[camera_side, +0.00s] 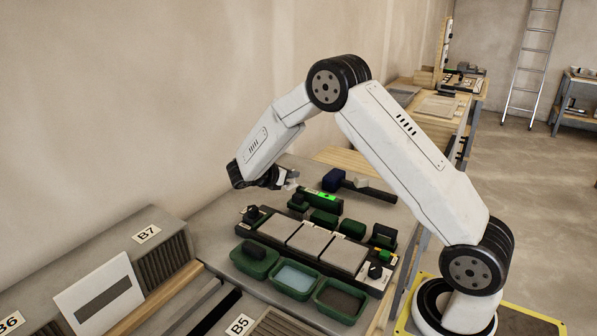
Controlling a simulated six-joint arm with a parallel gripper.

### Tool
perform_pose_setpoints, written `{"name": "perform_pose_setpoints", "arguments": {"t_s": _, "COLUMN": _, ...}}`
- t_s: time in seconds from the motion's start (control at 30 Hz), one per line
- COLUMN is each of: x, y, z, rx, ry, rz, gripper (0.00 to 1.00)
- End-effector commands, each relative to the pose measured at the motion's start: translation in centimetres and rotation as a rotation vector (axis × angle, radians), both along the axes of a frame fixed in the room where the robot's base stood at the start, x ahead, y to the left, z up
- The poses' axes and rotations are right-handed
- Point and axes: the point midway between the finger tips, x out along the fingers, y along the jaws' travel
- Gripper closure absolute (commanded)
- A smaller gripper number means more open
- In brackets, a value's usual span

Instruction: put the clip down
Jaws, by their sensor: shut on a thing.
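My gripper (286,182) hangs at the end of my arm above the back left part of the grey workbench. Its jaws are shut on a small piece, taken to be the clip; it is too small and too close to the fingers to make out its shape. The gripper is just left of the green level (322,196) and behind the row of grey tiles (309,240). From this view I cannot tell how high it is above the bench.
The tiles lie in a dark frame. Dark green trays (255,262) stand in front, one holding pale blue liquid. Small green boxes (324,217) stand behind the tiles. A mallet (370,190) lies at the back. A louvred grey unit (160,262) is at left.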

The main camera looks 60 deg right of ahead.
Motion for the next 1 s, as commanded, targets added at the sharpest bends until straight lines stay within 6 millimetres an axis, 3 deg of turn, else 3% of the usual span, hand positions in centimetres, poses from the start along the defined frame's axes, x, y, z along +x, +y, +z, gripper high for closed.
{"name": "perform_pose_setpoints", "arguments": {"t_s": 0.17, "x": 0.2, "y": 0.5, "z": 0.1, "rx": 0.000, "ry": 0.001, "rz": 0.032, "gripper": 1.00}}
{"name": "perform_pose_setpoints", "arguments": {"t_s": 0.37, "x": 1.0, "y": 2.8, "z": 0.5, "rx": 0.001, "ry": 0.001, "rz": 0.168, "gripper": 1.00}}
{"name": "perform_pose_setpoints", "arguments": {"t_s": 0.67, "x": 2.4, "y": 9.9, "z": 1.0, "rx": 0.002, "ry": 0.003, "rz": 0.553, "gripper": 1.00}}
{"name": "perform_pose_setpoints", "arguments": {"t_s": 0.8, "x": 2.3, "y": 13.4, "z": 0.8, "rx": 0.002, "ry": 0.004, "rz": 0.727, "gripper": 1.00}}
{"name": "perform_pose_setpoints", "arguments": {"t_s": 1.0, "x": 1.7, "y": 17.0, "z": 0.5, "rx": 0.001, "ry": 0.006, "rz": 0.895, "gripper": 1.00}}
